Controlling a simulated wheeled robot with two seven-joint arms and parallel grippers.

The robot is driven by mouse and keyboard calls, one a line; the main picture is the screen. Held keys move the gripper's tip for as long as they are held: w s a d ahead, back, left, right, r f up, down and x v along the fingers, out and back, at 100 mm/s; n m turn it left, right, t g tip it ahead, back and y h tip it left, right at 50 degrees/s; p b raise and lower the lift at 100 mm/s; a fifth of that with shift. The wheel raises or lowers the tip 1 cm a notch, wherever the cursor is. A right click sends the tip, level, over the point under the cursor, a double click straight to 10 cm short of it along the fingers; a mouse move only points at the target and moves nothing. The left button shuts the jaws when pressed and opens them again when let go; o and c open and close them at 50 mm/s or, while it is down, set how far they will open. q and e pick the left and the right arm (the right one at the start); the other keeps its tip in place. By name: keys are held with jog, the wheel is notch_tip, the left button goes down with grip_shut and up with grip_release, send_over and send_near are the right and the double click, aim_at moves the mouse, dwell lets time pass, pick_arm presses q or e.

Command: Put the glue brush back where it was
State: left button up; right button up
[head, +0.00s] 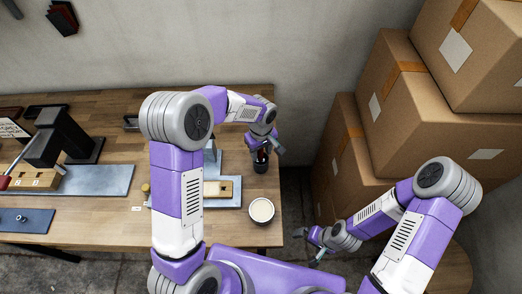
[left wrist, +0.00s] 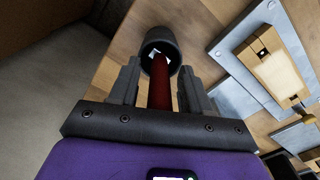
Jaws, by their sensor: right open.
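The glue brush shows as a red handle (left wrist: 160,88) in the left wrist view, its far end inside a dark cup (left wrist: 160,42). In the head view the cup (head: 261,166) stands at the table's right side. My left gripper (head: 264,149) is just above it. In the left wrist view its fingers (left wrist: 160,78) are open, with the handle between them and a gap on each side. The bristles cannot be made out. My right gripper (head: 317,248) is open and empty, beyond the table's right edge.
A round tub with pale contents (head: 261,210) stands near the table's front right corner. A grey plate with a wooden block (head: 222,190) lies left of the cup. Cardboard boxes (head: 420,110) are stacked at the right. A black press (head: 60,140) stands at the left.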

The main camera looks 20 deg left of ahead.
pick_arm(q)
notch_tip(320, 180, up, 12)
jog(key=shift+r+p, duration=0.25)
jog(key=shift+p, duration=0.4)
dwell(0.5)
